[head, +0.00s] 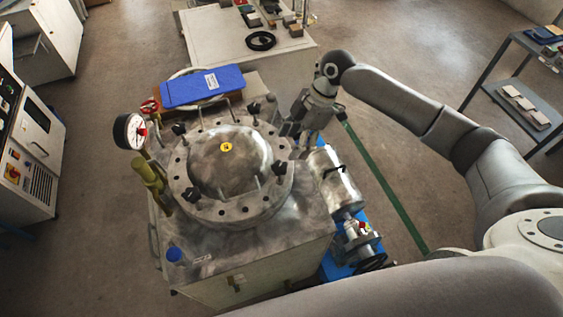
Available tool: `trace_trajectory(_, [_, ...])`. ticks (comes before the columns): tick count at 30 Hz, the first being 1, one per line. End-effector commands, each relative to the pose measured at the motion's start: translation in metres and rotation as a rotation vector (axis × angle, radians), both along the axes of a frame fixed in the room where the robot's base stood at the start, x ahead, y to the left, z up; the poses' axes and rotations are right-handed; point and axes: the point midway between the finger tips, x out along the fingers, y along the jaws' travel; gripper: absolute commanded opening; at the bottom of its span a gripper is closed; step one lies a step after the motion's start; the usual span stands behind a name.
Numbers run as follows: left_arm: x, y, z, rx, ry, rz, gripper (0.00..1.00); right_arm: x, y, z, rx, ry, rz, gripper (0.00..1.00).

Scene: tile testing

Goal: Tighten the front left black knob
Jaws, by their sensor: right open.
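A round metal lid (228,160) with a bolted flange sits on top of a metal tank (295,235). Black knobs stand around the lid: one at its upper left (180,129), one at its upper right (254,108) and one at its right side (279,168). My right gripper (297,131) is open just right of the lid, near the knobs on that side. No knob shows between its fingers, and its far fingertip is partly hidden. My left gripper is not in view.
A pressure gauge (129,131) and a yellow-green valve (152,178) stand at the tank's left. A blue case (202,86) lies behind the lid. A work table (220,45) is at the back.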

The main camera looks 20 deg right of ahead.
Motion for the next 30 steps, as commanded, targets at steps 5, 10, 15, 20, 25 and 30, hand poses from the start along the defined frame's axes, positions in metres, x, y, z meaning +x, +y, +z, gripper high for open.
trace_trajectory(5, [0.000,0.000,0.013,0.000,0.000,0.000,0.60,-0.003,0.014,-0.029,0.000,0.008,0.000,0.60])
trace_trajectory(10, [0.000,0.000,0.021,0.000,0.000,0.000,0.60,-0.003,0.026,-0.059,0.000,0.006,-0.001,0.60])
trace_trajectory(15, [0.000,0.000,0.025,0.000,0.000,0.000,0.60,-0.002,0.034,-0.079,-0.001,0.004,-0.001,0.60])
trace_trajectory(20, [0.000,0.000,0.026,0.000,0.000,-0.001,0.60,-0.002,0.036,-0.087,-0.001,0.001,-0.001,0.60])
trace_trajectory(25, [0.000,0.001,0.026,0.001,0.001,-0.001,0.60,-0.002,0.037,-0.088,-0.001,0.000,-0.001,0.60])
trace_trajectory(30, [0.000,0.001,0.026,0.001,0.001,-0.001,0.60,-0.002,0.037,-0.088,-0.001,0.001,-0.001,0.49])
